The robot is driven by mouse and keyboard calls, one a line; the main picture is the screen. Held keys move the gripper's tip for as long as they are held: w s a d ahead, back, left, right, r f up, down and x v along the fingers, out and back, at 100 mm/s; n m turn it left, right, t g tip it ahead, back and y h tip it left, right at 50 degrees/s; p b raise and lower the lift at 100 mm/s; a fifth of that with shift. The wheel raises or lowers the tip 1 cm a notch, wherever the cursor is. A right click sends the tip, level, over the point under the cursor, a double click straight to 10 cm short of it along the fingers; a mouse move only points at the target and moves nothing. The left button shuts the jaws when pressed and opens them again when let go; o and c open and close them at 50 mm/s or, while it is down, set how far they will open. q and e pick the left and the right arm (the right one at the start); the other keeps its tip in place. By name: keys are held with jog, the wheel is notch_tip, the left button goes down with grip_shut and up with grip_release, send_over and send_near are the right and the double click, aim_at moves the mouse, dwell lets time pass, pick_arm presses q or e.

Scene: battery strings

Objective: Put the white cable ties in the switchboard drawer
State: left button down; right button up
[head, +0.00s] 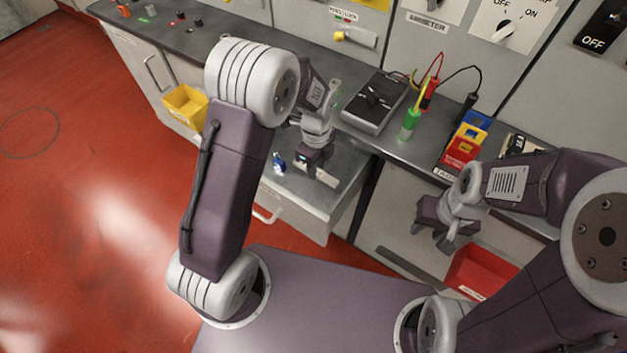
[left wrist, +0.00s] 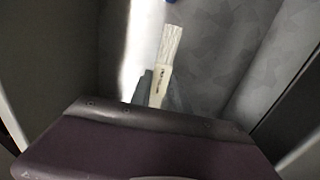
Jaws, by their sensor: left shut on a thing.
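The bundle of white cable ties (left wrist: 168,48), with a printed pale band, is between the fingertips of my left gripper (left wrist: 157,92) in the left wrist view. In the head view my left gripper (head: 312,172) is shut on it, low over the pulled-out grey drawer (head: 318,208); a white end of the ties (head: 328,179) shows beside the fingers. I cannot tell whether the ties touch the drawer floor. My right gripper (head: 446,236) is open and empty in front of the cabinet, at the right.
A small blue-and-white item (head: 279,164) lies in the drawer left of my gripper. A black-and-grey meter (head: 374,102), a green-yellow screwdriver (head: 410,122) and coloured boxes (head: 464,146) are on the counter. A yellow bin (head: 186,104) is at the left, a red bin (head: 480,272) at the lower right.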

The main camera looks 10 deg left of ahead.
aim_at(316, 186)
pick_arm(q)
notch_tip(316, 186, down, 3)
jog(key=shift+d+r, duration=0.1)
jog(key=shift+f+b, duration=0.5)
jog(key=shift+f, duration=1.45)
jog(key=shift+f, duration=0.15)
jog(key=c, duration=1.2)
grip_release()
jog(key=shift+c, duration=0.2)
notch_tip(316, 186, up, 12)
jog(key=p, duration=0.2)
jog(key=shift+r+p, duration=0.25)
jog(key=shift+p, duration=0.05)
